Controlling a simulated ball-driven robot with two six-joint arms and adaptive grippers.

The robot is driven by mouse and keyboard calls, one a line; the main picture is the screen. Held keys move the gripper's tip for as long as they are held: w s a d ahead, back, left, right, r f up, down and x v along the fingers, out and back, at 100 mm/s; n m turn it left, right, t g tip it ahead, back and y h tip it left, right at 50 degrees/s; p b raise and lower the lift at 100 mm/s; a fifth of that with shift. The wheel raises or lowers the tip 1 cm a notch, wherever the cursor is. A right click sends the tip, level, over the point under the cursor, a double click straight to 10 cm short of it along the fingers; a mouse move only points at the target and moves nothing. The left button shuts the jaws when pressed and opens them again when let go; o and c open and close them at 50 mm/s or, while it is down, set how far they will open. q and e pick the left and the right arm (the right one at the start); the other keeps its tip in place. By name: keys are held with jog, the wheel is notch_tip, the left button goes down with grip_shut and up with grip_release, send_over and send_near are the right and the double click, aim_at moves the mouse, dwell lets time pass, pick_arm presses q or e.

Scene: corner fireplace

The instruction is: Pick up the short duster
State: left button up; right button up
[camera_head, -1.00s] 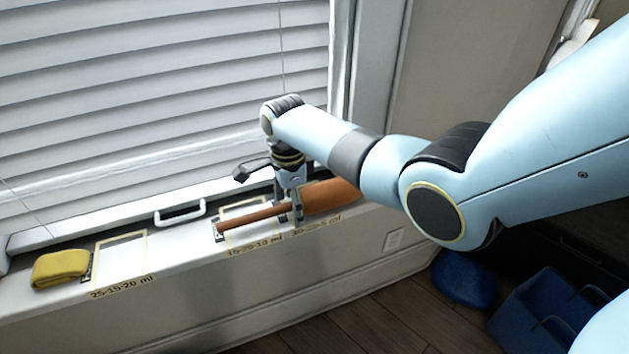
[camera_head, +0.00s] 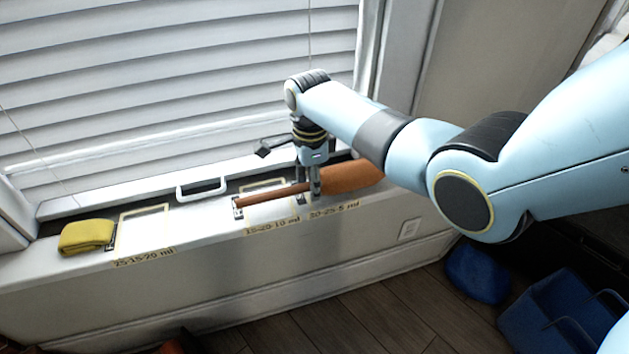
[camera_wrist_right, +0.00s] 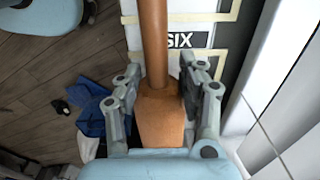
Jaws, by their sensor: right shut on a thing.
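The short duster has a thin reddish-brown handle (camera_head: 268,195) and a wider orange-brown head (camera_head: 352,177). It lies along the window sill (camera_head: 160,245), or just above it; I cannot tell which. My right gripper (camera_head: 309,190) comes down from above and is shut on the duster near where handle and head meet. In the right wrist view the gripper's fingers (camera_wrist_right: 158,100) stand on both sides of the duster (camera_wrist_right: 153,45), and the handle runs up out of the picture. My left gripper is not in view.
A folded yellow cloth (camera_head: 87,236) lies at the sill's left end. A white handle (camera_head: 202,188) is at the window's base. Taped, labelled rectangles mark the sill. Blue bins (camera_head: 560,310) and a blue object (camera_head: 477,273) are on the wooden floor, lower right. Blinds (camera_head: 150,90) hang behind.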

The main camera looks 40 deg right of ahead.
notch_tip(320, 180, up, 3)
jog(key=shift+s+d+r+p, duration=0.1)
jog(key=shift+s+r+p, duration=0.1)
jog(key=shift+p, duration=0.25)
jog(key=s+r+p, duration=0.1)
jog(key=s+r, duration=0.1)
jog(key=s, duration=0.1)
jog(key=s+d+r+p, duration=0.1)
jog(key=s+r, duration=0.1)
jog(key=s, duration=0.2)
jog(key=s+r+p, duration=0.1)
jog(key=s+r, duration=0.1)
jog(key=s, duration=0.2)
jog(key=shift+s+d+r, duration=0.1)
jog(key=shift+d+r, duration=0.05)
jog(key=shift+r, duration=0.05)
jog(key=o, duration=0.6)
jog(key=shift+c, duration=0.2)
jog(key=c, duration=0.4)
jog(key=shift+h, duration=0.3)
